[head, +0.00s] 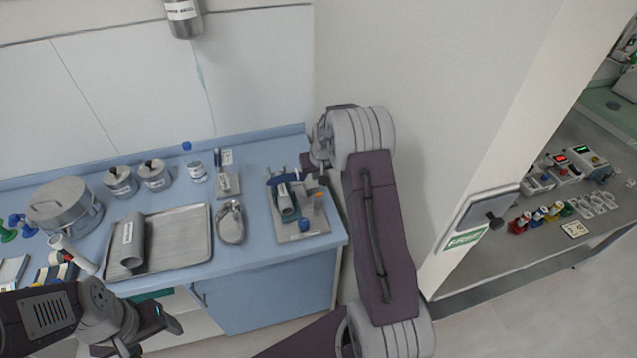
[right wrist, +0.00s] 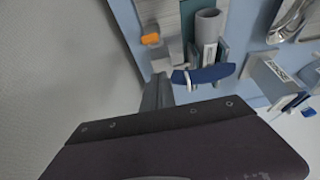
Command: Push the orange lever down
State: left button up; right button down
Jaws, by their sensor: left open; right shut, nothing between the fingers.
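The small orange lever (head: 319,197) stands on a grey base plate (head: 290,236) at the right end of the blue counter. In the right wrist view the orange lever (right wrist: 150,39) shows as a short orange block, upper left of centre. My right gripper (head: 314,178) is shut and empty, just behind the lever in the head view; its grey fingers (right wrist: 162,85) appear below the lever in the right wrist view, apart from it as far as I can tell. My left gripper (head: 168,322) is open and empty in front of the counter, at lower left.
A grey cylinder (head: 287,205), a blue handle (head: 284,177) and a blue knob (head: 303,224) crowd the plate around the lever. The blue handle (right wrist: 203,74) lies close beside my right fingers. A kidney dish (head: 230,222) and steel tray (head: 190,240) lie left. A wall (head: 420,80) stands right.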

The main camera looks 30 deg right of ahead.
aim_at(318, 195)
jog(key=shift+s+a+f, duration=0.15)
jog(key=shift+s+f, duration=0.2)
jog(key=shift+s, duration=0.25)
jog(key=shift+s+a+f, duration=0.15)
jog(key=shift+s+f, duration=0.15)
jog(key=shift+s, duration=0.3)
jog(key=shift+s+a+f, duration=0.1)
jog(key=shift+s+f, duration=0.15)
jog(key=shift+s, duration=0.25)
jog(key=shift+w+f, duration=0.1)
jog(key=shift+w, duration=0.05)
